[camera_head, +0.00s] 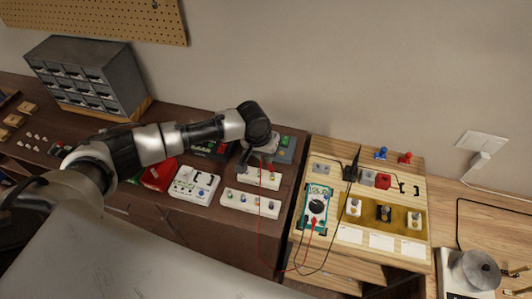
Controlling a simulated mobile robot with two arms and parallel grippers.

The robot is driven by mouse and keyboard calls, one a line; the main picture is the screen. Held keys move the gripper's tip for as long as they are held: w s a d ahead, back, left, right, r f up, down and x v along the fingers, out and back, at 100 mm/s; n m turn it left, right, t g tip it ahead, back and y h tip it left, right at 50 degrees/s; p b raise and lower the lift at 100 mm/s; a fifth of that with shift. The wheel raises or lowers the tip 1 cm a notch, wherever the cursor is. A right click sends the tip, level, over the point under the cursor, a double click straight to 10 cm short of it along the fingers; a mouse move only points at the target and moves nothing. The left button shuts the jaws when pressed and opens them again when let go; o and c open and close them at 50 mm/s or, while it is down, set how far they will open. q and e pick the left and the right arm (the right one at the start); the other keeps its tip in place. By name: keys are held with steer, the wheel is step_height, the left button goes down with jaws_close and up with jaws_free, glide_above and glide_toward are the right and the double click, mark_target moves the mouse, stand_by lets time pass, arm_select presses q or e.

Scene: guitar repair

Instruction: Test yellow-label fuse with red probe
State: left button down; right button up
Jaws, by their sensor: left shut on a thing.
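My left gripper (262,160) is over the back of the dark bench, above a white block (262,180). It is shut on the red probe, whose body is mostly hidden. The probe's red wire (259,225) hangs from there and loops to the multimeter (317,206), a teal and white meter with a black dial, on the wooden bench. A second white block (250,204) in front holds small parts with coloured marks. I cannot tell which is the yellow-label fuse. My right gripper is not in view.
A white switch panel (193,186) and a red object (158,175) lie left of the blocks. A grey drawer cabinet (85,75) stands at the back left. A black upright piece (352,168) and a brown tray (401,210) are right of the meter.

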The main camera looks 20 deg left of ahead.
arm_select(q)
steer(key=shift+f, duration=0.3)
stand_by(3.0)
steer(key=shift+r, duration=0.1)
steer(key=shift+w+d+v, duration=0.15)
steer(key=shift+v, duration=0.8)
steer(key=shift+w+d+v, duration=0.15)
steer(key=shift+d+v, duration=0.05)
steer(key=shift+v, duration=0.75)
steer(key=shift+w+d+v, duration=0.15)
steer(key=shift+v, duration=0.8)
